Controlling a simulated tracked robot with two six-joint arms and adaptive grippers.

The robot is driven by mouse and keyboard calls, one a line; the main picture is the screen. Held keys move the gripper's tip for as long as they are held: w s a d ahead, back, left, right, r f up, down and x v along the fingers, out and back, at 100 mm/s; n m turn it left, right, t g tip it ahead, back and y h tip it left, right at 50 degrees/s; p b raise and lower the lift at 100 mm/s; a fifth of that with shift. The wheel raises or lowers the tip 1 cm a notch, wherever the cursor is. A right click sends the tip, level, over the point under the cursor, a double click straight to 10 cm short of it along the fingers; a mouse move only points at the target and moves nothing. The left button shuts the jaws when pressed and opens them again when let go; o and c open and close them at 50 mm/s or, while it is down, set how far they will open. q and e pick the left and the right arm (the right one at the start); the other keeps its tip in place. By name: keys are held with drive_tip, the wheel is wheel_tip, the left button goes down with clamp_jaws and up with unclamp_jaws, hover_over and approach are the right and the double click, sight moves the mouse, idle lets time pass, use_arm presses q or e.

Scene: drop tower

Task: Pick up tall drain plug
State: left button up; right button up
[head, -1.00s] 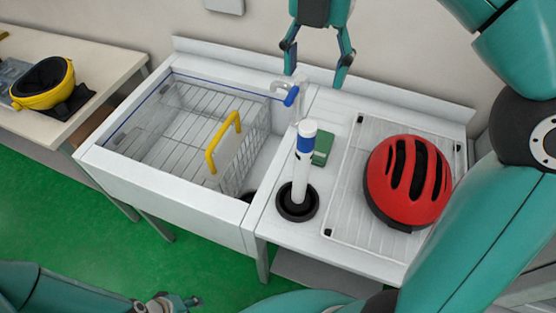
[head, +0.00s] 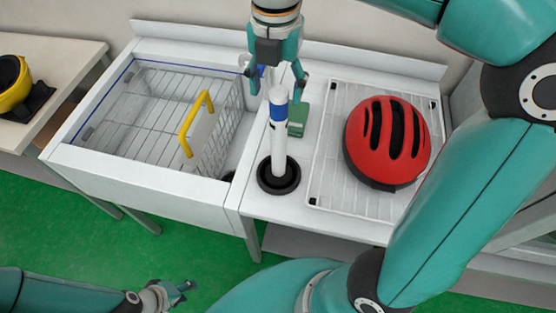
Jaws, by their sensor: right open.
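The tall drain plug (head: 279,148) stands upright on the worktop right of the sink. It is a white post with a blue band near its top and a wide black round base. My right gripper (head: 276,86) points down with its fingers open and empty, close to the plug's top. The fingertips show on either side of the top in the picture; I cannot tell whether they are level with it or behind it. My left gripper (head: 175,291) is low at the bottom left, in front of the sink unit and away from the plug; its jaw opening is unclear.
A green block (head: 298,120) lies just behind and right of the plug. A red helmet (head: 389,140) sits on a white wire rack (head: 325,160) to the right. A wire basket with a yellow handle (head: 195,122) is in the sink to the left. A yellow item (head: 14,88) lies on the left table.

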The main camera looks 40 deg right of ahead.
sight(279, 105)
drive_tip(key=f, duration=0.3)
drive_tip(key=shift+s+d+f, duration=0.1)
drive_tip(key=shift+s+f, duration=0.15)
drive_tip(key=shift+s, duration=0.05)
drive_tip(key=shift+w+f, duration=0.1)
drive_tip(key=shift+f, duration=0.5)
clamp_jaws()
drive_tip(key=shift+r, duration=0.1)
